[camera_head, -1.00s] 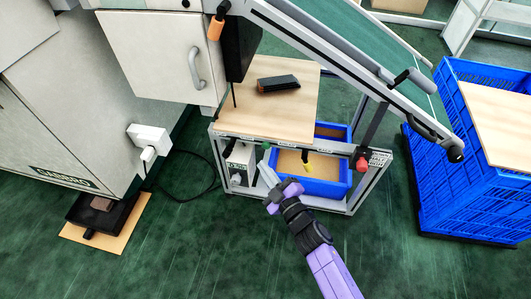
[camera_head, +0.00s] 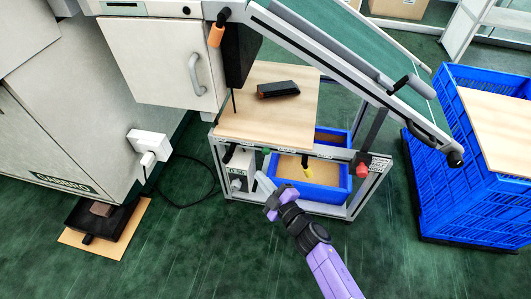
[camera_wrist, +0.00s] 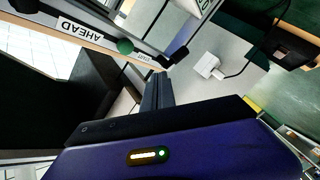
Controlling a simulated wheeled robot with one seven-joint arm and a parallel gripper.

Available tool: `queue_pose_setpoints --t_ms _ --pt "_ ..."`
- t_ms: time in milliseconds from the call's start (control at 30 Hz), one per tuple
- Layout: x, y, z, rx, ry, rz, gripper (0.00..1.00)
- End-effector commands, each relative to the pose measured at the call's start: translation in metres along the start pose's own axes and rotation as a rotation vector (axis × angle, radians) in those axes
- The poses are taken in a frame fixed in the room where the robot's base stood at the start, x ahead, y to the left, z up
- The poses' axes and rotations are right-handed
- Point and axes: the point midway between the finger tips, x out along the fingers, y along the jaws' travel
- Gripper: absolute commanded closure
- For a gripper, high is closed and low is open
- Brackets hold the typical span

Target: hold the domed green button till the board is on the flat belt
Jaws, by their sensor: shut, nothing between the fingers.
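The domed green button (camera_wrist: 125,46) is on the front rail of the stand, beside the AHEAD label (camera_wrist: 86,30) in the wrist view. It shows as a small green spot in the head view (camera_head: 266,151). My gripper (camera_head: 261,177) is shut and empty, in front of the rail and just below the button. In the wrist view its fingers (camera_wrist: 157,88) point toward the rail, to the right of the button, with a visible gap. The sloping green belt (camera_head: 335,38) runs above the stand. I see no board on its visible part.
A black object (camera_head: 278,89) lies on the wooden top (camera_head: 262,122). A blue bin (camera_head: 325,192) is below. Blue crates (camera_head: 450,150) stand right. The front floor is clear.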

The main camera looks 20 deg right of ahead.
Motion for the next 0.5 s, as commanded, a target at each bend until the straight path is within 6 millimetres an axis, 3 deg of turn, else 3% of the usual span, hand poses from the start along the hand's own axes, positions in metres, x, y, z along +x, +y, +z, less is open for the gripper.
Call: queue_pose_setpoints --t_ms 500 --pt "0.04 0.029 0.029 -0.001 0.001 0.0 1.0"
